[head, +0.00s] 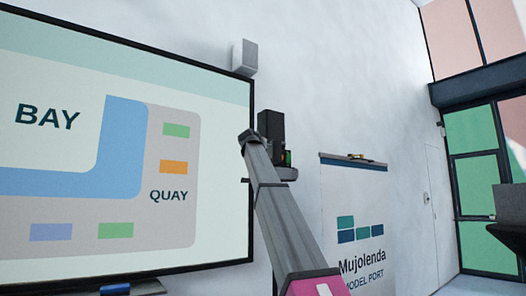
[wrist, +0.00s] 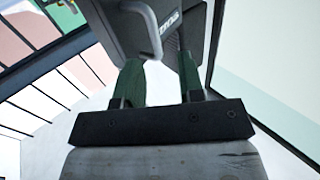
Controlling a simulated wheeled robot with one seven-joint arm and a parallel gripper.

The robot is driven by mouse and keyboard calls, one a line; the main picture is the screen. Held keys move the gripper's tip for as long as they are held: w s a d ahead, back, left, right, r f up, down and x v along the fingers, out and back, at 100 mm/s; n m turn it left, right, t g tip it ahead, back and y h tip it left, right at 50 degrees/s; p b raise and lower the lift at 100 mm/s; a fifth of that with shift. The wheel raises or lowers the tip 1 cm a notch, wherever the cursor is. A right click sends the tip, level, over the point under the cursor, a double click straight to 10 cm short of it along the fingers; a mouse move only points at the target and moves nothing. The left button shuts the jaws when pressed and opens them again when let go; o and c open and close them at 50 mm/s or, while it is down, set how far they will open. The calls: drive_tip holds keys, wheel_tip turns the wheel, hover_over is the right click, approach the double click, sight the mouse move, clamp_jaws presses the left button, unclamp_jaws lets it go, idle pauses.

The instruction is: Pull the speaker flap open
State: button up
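The speaker appears to be the dark upright box (head: 270,124) in the middle of the head view, beside the screen's right edge. In the wrist view a dark grey box face (wrist: 180,38) with pale lettering fills the top middle. A bent grey bar handle (wrist: 142,14) stands out from it at the upper left. My gripper (wrist: 160,75) has its two green fingers apart, close to the box; the handle's bar passes by the left finger. I cannot tell whether they touch. My gripper also shows small below the box in the head view (head: 287,158). How far the flap is open is unclear.
A large screen (head: 60,190) fills the left of the head view, close to my arm. A small white box (head: 244,57) is on the wall above it. A Mujolenda board (head: 357,215) with a top ledge stands at the right, then a door (head: 430,205) and windows.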

drive_tip(key=v, duration=0.5)
idle(0.3)
drive_tip(key=w+d+f+n+g+y, duration=0.1)
drive_tip(key=d+f+g, duration=0.2)
drive_tip(key=f, duration=2)
drive_tip(key=w+d+f+n+g+y, duration=0.1)
drive_tip(key=w+d+f+g, duration=0.15)
drive_tip(key=f, duration=2.05)
drive_tip(key=s+d+f+g, duration=0.2)
drive_tip(key=s+f, duration=0.1)
drive_tip(key=f, duration=0.6)
drive_tip(key=s+d+f+n+g+y, duration=0.1)
drive_tip(key=s+f, duration=0.2)
drive_tip(key=f, duration=0.5)
drive_tip(key=s+d+f+g, duration=0.2)
drive_tip(key=s+f, duration=0.1)
drive_tip(key=f, duration=0.6)
drive_tip(key=s+d+f+g+y, duration=0.1)
drive_tip(key=s+d+f+g, duration=0.1)
drive_tip(key=s+f, duration=1.2)
drive_tip(key=s+d+f+n+g+y, duration=0.1)
drive_tip(key=s+f+g, duration=0.3)
drive_tip(key=s+f, duration=1.1)
drive_tip(key=shift+s+d+y, duration=0.35)
drive_tip(key=shift+d+y, duration=0.05)
drive_tip(key=shift+y, duration=0.2)
